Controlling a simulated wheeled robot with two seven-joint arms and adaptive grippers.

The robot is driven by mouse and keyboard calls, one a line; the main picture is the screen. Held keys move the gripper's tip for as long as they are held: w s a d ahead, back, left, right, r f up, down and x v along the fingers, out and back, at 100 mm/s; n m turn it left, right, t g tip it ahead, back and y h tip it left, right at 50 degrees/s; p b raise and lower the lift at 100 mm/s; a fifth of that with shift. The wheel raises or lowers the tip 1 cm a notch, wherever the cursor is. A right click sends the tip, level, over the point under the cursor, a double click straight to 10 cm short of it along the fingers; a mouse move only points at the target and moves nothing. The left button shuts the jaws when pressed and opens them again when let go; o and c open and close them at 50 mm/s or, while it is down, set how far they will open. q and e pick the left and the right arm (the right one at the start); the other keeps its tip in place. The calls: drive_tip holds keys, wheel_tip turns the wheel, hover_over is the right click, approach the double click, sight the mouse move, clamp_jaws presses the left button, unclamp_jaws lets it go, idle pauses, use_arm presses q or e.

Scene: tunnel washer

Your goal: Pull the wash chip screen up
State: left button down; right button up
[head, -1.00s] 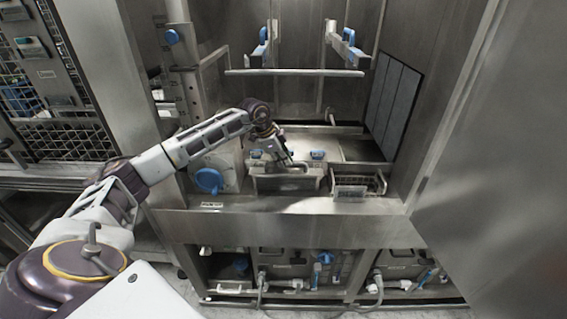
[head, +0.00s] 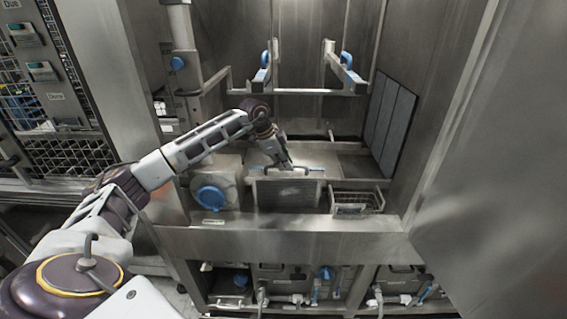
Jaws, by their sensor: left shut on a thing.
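The wash chip screen (head: 289,193) is a grey panel with a fine mesh-like face, standing roughly upright in the sink-like tank at the middle of the washer. Its top edge stands above the tank's front rim, and its lower end is hidden behind that rim. My left gripper (head: 287,169) reaches down from the left and is shut on the top of the screen, at its handle. The exact finger contact is small and partly hidden. My right gripper is not in view.
A wire basket (head: 357,203) sits just right of the screen. A large blue knob (head: 211,198) is to the left. A metal rail frame (head: 305,91) with blue-ended arms hangs above. A steel side wall closes the right side.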

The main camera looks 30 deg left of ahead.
use_arm(q)
drive_tip(key=c, duration=1.7)
unclamp_jaws()
drive_tip(key=shift+f, duration=0.1)
drive_tip(key=shift+s+a+r, duration=0.2)
drive_tip(key=shift+a+r, duration=0.05)
drive_tip(key=shift+r, duration=0.3)
drive_tip(key=shift+s+a, duration=1.1)
drive_tip(key=shift+s, duration=0.55)
drive_tip(key=shift+s+a, duration=1.05)
drive_tip(key=shift+s, duration=0.65)
drive_tip(key=shift+s+a, duration=1.1)
drive_tip(key=shift+s, duration=0.55)
